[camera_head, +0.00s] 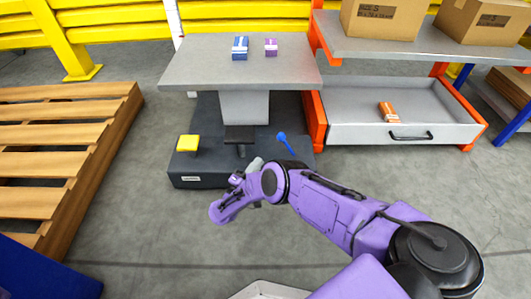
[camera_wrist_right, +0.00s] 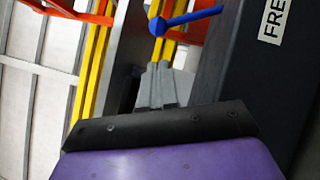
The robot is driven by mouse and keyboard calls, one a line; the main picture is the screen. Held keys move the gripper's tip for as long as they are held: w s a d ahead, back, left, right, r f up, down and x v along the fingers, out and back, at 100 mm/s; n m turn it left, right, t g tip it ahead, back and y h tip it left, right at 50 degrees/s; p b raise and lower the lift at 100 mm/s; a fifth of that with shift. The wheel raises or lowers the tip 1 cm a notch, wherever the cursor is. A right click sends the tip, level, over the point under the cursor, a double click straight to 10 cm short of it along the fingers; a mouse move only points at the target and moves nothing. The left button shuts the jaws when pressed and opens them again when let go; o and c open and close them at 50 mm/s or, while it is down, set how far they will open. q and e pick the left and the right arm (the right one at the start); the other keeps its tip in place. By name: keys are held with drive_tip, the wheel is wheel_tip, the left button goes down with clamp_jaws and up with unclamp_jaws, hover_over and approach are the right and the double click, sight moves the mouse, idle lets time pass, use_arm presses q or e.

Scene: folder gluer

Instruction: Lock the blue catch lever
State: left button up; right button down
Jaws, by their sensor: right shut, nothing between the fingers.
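The blue catch lever (camera_head: 286,144) stands out at the right side of the dark machine base, with a round knob at its upper end in the head view. In the right wrist view the blue lever (camera_wrist_right: 188,19) crosses the top, its knob just beyond my fingertips. My right gripper (camera_head: 255,164) is at the front of the base, left of and below the lever. In the wrist view the right gripper's grey fingers (camera_wrist_right: 158,70) are together and empty, with a visible gap to the knob. My left gripper is not in view.
An open drawer (camera_head: 350,133) lies right; a wooden pallet (camera_head: 50,150) lies left. The floor in front is mostly clear.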

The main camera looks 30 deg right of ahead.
sight(287, 146)
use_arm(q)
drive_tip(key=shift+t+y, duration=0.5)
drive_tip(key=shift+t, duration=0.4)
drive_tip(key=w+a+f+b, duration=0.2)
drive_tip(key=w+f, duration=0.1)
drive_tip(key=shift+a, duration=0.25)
use_arm(e)
drive_tip(key=x, duration=0.9)
drive_tip(key=shift+f, duration=0.2)
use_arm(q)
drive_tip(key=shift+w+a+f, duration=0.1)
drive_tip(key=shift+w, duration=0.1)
use_arm(e)
drive_tip(key=shift+w+d+r, duration=0.1)
drive_tip(key=shift+d+r, duration=0.05)
drive_tip(key=shift+d, duration=0.1)
